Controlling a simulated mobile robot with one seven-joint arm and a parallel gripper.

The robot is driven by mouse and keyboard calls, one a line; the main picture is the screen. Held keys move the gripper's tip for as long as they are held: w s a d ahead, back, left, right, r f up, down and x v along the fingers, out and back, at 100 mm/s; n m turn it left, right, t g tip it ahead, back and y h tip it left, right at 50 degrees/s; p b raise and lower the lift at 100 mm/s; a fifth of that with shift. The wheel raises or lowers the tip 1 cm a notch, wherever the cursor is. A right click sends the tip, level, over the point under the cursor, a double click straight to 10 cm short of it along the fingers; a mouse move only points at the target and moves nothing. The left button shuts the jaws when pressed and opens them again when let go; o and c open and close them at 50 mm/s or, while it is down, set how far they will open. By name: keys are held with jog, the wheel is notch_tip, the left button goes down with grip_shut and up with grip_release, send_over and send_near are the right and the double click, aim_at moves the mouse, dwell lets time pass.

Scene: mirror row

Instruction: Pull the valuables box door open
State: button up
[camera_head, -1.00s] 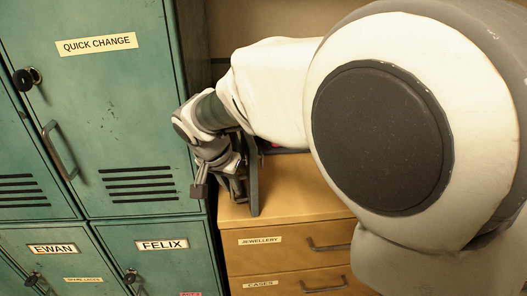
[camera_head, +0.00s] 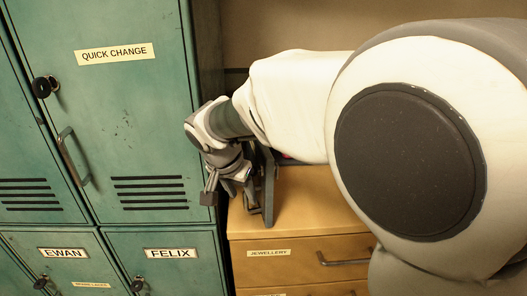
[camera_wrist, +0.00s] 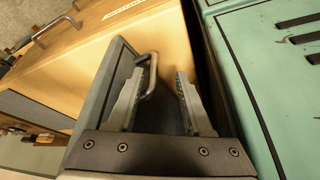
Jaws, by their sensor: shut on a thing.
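The valuables box (camera_head: 268,190) shows as a dark grey upright panel on the wooden cabinet, largely hidden behind my arm. In the wrist view its grey door panel (camera_wrist: 104,92) carries a metal bar handle (camera_wrist: 149,76). My gripper (camera_wrist: 165,85) is at that handle, with the left finger against the bar. The jaws are closed on the handle, though a gap shows between the fingers. In the head view my gripper (camera_head: 228,190) is just left of the panel. I cannot tell how far the door stands open.
Green lockers (camera_head: 130,120) stand close on the left, with a dark narrow gap beside the wooden cabinet (camera_head: 300,205). The cabinet has a drawer labelled JEWELLERY with a bar handle (camera_head: 345,260). My arm covers the right side of the head view.

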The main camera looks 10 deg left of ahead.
jog(key=p+v, duration=0.3)
jog(key=v, duration=1.4)
jog(key=shift+w, duration=0.15)
jog(key=shift+d, duration=0.15)
